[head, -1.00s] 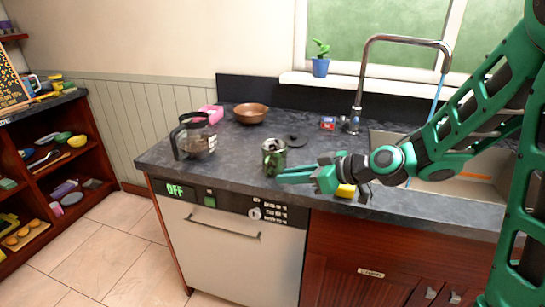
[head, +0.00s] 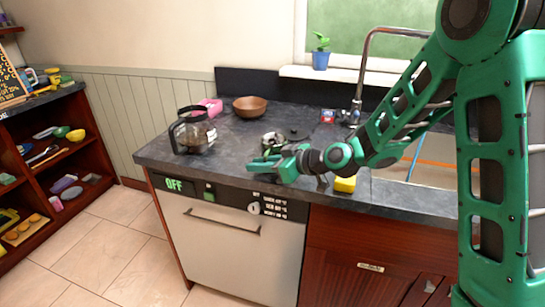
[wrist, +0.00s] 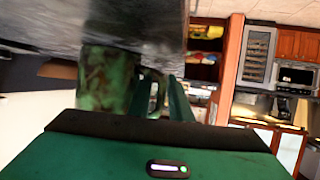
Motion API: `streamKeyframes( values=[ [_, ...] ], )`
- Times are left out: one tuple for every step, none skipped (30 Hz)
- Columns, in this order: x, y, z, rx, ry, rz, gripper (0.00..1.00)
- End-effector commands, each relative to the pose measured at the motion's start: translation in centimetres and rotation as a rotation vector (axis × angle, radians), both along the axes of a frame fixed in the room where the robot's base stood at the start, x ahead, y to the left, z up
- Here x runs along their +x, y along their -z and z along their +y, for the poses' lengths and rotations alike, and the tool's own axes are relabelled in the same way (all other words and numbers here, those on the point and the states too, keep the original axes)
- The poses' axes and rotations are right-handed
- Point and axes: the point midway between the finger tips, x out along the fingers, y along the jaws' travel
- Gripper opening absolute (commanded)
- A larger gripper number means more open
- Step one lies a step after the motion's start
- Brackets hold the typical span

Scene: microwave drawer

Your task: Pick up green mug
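The green mug (head: 272,143), dark-patterned, stands upright near the counter's front edge in the head view, partly hidden behind my gripper (head: 264,164). My gripper is low over the front edge, right by the mug, with its fingers seeming slightly apart. In the wrist view, the picture is turned on its side; the mug (wrist: 106,80) is close on the left, and its handle seems to show beside a green finger of my gripper (wrist: 178,100). Whether a finger touches the mug is unclear.
A glass coffee pot (head: 194,132) stands left of the mug, with a pink box (head: 210,107) behind it. A brown bowl (head: 250,106) is further back, a dark lid (head: 298,132) behind right. A yellow sponge (head: 344,184) lies by the sink (head: 420,172).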

Motion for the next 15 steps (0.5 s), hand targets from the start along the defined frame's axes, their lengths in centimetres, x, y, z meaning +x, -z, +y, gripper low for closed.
streamKeyframes(
  values=[
    [0.29,0.33,0.68,0.0,-0.004,0.002,0.18],
    [0.44,0.45,0.9,0.0,-0.002,0.002,0.18],
    [0.62,0.55,1.08,0.0,-0.001,0.002,0.18],
    [0.73,0.59,1.17,0.0,-0.001,0.0,0.18],
    [0.8,0.62,1.21,0.0,0.0,0.0,0.18],
    [0.83,0.63,1.23,0.0,0.001,0.0,0.18],
    [0.83,0.62,1.21,0.0,0.001,0.0,0.18],
    [0.82,0.61,1.19,0.0,0.001,0.0,0.18],
    [0.82,0.61,1.18,0.0,0.001,0.0,0.18],
    [0.82,0.61,1.18,0.0,0.001,0.0,0.18],
    [0.81,0.6,1.18,0.0,0.001,0.0,0.13],
    [0.81,0.61,1.17,0.0,0.001,0.0,0.04],
    [0.81,0.61,1.16,0.0,0.001,0.0,0.0],
    [0.81,0.61,1.16,0.0,0.001,0.0,0.0],
    [0.81,0.6,1.15,0.0,0.001,0.0,0.0]
  ],
)
